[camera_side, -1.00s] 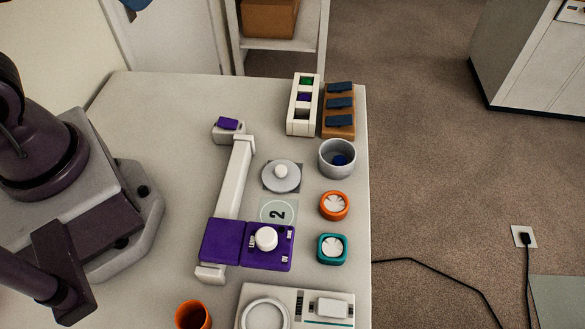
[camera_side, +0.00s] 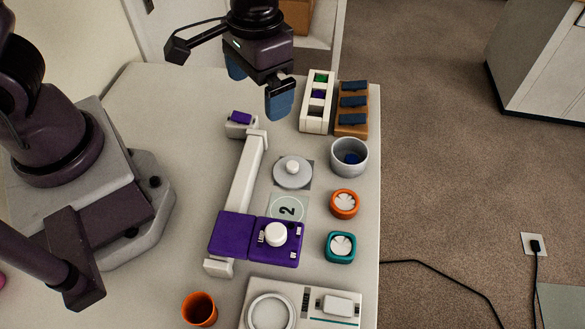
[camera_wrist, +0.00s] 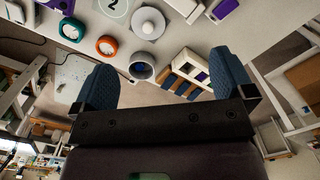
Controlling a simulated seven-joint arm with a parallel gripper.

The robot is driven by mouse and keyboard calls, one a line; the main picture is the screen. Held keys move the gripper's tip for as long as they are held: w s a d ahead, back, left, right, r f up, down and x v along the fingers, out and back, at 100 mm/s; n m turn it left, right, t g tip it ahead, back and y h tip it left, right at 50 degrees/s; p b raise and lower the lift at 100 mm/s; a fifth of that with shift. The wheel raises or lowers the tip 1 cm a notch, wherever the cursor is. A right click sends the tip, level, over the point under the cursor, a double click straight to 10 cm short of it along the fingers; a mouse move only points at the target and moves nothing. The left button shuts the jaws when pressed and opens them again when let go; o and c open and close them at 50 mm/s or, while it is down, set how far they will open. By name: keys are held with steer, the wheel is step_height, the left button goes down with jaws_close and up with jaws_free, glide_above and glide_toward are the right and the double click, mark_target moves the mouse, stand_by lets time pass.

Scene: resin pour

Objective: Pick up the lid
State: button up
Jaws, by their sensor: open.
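The lid (camera_side: 293,174) is a round grey disc with a white knob on top. It lies on a dark square on the table, left of the grey pot. In the wrist view the lid (camera_wrist: 149,23) is near the top, beyond the fingers. My gripper (camera_side: 258,84) is at the far end of the table, above and beyond the lid and apart from it. Its two blue fingers are spread with nothing between them, as the wrist view also shows (camera_wrist: 163,84).
The grey pot (camera_side: 349,157) holds something blue. A white rack (camera_side: 317,103) and a brown tray (camera_side: 352,122) stand behind it. Orange (camera_side: 344,204) and teal (camera_side: 340,247) round pieces lie in front. A purple-headed press (camera_side: 231,236) and an orange cup (camera_side: 200,309) are nearer.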

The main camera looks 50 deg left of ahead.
steer(key=n, duration=0.2)
glide_above(293, 165)
steer(key=s, duration=0.2)
step_height(293, 165, down, 5)
steer(key=w+f, duration=0.1)
steer(key=f, duration=0.2)
steer(key=f+n, duration=0.1)
steer(key=f, duration=0.2)
steer(key=w+f+n, duration=0.1)
steer(key=f, duration=0.2)
steer(key=shift+w+d, duration=0.1)
steer(key=shift+w, duration=0.25)
steer(key=f, duration=0.4)
steer(key=shift+s+a+f, duration=0.1)
steer(key=shift+s+a, duration=0.1)
steer(key=shift+s, duration=0.2)
steer(key=shift+f, duration=0.4)
steer(key=c, duration=0.8)
